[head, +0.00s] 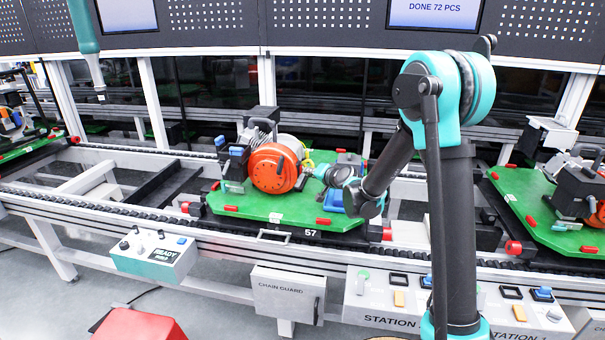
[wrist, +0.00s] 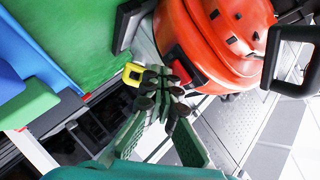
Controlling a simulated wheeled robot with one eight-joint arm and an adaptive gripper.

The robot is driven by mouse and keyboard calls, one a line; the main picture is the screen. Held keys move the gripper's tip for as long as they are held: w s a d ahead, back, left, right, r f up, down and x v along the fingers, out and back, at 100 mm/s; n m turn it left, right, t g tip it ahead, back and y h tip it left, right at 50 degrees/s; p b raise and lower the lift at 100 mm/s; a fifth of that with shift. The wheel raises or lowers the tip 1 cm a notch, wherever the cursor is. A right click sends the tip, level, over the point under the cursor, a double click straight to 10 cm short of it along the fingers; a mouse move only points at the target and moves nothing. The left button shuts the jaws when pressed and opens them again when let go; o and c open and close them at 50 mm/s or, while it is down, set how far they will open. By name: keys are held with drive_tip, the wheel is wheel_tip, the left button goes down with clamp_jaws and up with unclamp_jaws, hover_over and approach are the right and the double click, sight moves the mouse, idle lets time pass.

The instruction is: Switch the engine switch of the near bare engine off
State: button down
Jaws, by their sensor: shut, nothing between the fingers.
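The near engine (head: 275,165), with a round orange cover, sits on the green pallet marked 57. Its orange cover (wrist: 218,40) fills the top of the wrist view. A small black-and-red part (wrist: 180,65), which looks like the engine switch, sits at the cover's lower left edge. My gripper (wrist: 165,92) is shut and empty, its fingertips just below that part; I cannot tell whether they touch it. A yellow part with a dark centre (wrist: 133,74) is just left of the fingertips. In the head view my gripper (head: 330,174) is right of the engine. The switch's position cannot be made out.
The green pallet (head: 230,205) rests on the conveyor rails (head: 130,214) and has red corner blocks. Blue and green parts stand near my gripper. A black handle (wrist: 292,60) is right of the cover. Another pallet (head: 520,205) with an engine is at right. A control box (head: 155,253) hangs in front.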

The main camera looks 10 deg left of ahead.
idle(0.4)
drive_tip(key=shift+d+r, duration=0.1)
drive_tip(key=shift+d, duration=0.6)
drive_tip(key=shift+d, duration=0.1)
drive_tip(key=shift+s+d+r, duration=0.1)
drive_tip(key=shift+d+r, duration=0.1)
drive_tip(key=shift+d, duration=1)
drive_tip(key=shift+s+d+r, duration=0.1)
drive_tip(key=shift+d+r, duration=0.05)
drive_tip(key=shift+d, duration=1.05)
drive_tip(key=shift+s+d, duration=0.1)
drive_tip(key=s+d+f+g+h, duration=0.2)
drive_tip(key=s+d+f+h, duration=0.1)
drive_tip(key=s+d, duration=0.6)
drive_tip(key=s+d+f+n+g+h, duration=0.1)
drive_tip(key=s+d+f+g+h, duration=0.1)
drive_tip(key=s+d, duration=0.7)
drive_tip(key=s+d+f+n+g+h, duration=0.1)
drive_tip(key=s+d+f+h, duration=0.3)
drive_tip(key=s+d, duration=0.5)
drive_tip(key=s+f+g, duration=0.1)
drive_tip(key=s, duration=0.9)
drive_tip(key=shift+f+g, duration=0.3)
drive_tip(key=shift+f, duration=0.05)
